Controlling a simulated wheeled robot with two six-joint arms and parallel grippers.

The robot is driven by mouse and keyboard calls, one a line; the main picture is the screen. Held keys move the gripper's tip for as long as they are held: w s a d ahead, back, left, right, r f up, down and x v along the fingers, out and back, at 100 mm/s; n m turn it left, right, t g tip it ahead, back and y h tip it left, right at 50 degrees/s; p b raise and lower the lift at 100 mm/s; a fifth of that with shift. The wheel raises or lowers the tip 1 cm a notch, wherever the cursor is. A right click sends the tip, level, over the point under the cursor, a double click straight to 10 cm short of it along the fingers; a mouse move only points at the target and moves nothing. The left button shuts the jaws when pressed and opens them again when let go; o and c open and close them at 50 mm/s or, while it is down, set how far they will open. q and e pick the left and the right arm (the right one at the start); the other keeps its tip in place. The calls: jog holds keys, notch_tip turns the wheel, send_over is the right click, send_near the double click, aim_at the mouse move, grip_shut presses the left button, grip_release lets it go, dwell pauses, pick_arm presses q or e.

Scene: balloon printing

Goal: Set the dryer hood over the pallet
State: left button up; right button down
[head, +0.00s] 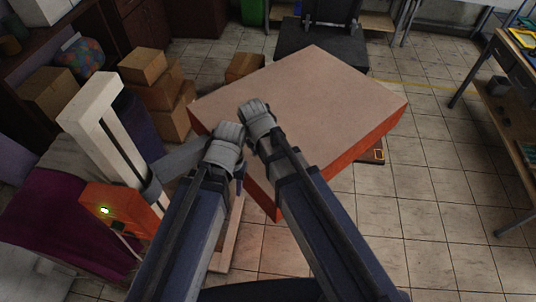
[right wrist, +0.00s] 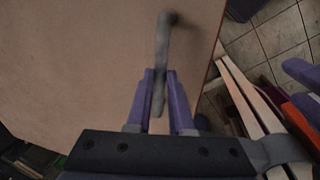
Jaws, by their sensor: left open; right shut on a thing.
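The dryer hood (head: 300,95) is a large slab with a tan top and orange-red sides, held out by a grey arm from a white post (head: 95,105). Its tan top also fills much of the right wrist view (right wrist: 70,70). There my right gripper (right wrist: 160,95) is shut on a dark grey handle (right wrist: 162,45) standing on the hood's top. In the head view my right gripper (head: 257,118) is over the hood's near left part. My left gripper (head: 228,138) is open beside it at the hood's left edge. I cannot make out the pallet clearly; the hood hides what lies beneath.
An orange control box (head: 125,212) with a lit green spot sits on the stand. Cardboard boxes (head: 150,85) are stacked behind left. A pale wooden strip (head: 230,235) shows below the hood. Tables line the right edge (head: 500,130); the tiled floor (head: 430,210) between is clear.

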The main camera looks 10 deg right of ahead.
jog(key=shift+s, duration=0.35)
jog(key=c, duration=1.2)
grip_release()
jog(key=shift+c, duration=0.2)
jog(key=o, duration=0.4)
jog(key=shift+s, duration=0.15)
jog(key=shift+w, duration=0.2)
jog(key=shift+r, duration=0.1)
